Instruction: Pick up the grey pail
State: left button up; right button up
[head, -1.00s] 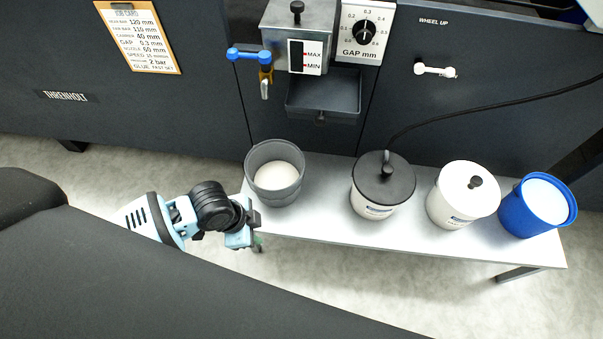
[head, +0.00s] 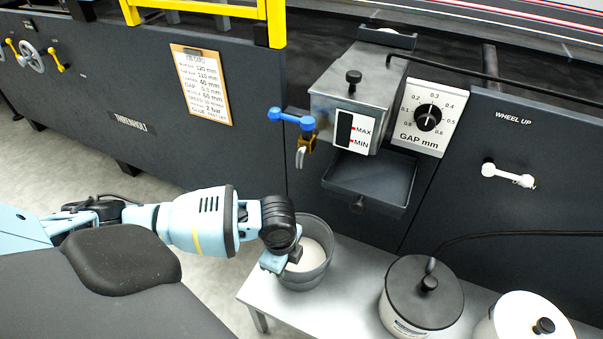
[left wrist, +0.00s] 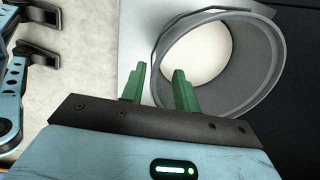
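The grey pail (head: 315,270) stands upright on the left end of the bench, with white stuff inside. In the left wrist view the pail (left wrist: 262,75) fills the upper right, its mouth towards the camera. My left gripper (head: 285,262) is at the pail's near-left rim. Its two green fingers (left wrist: 158,85) are apart, one outside the pail and one overlapping its mouth; whether they touch the wall I cannot tell. My right gripper (left wrist: 46,40) shows at the left edge of the left wrist view, dark fingers apart and empty; it is not in the head view.
On the white bench (head: 345,318), a dark-lidded pot (head: 425,295) and a white-lidded pot (head: 525,322) stand right of the pail. Above and behind the pail are a grey tray (head: 370,185), a metal tank (head: 365,85) and a blue-handled valve (head: 292,120) on the machine front.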

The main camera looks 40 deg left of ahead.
aim_at(286, 273)
pick_arm(q)
notch_tip(286, 273, down, 6)
jog(key=b, duration=0.2)
jog(key=shift+d+r+b, duration=0.1)
jog(key=shift+r+b, duration=0.1)
jog(key=shift+b, duration=0.1)
jog(key=shift+r, duration=0.1)
jog(key=c, duration=0.7)
grip_shut()
dwell(0.4)
jog(key=shift+w, duration=0.1)
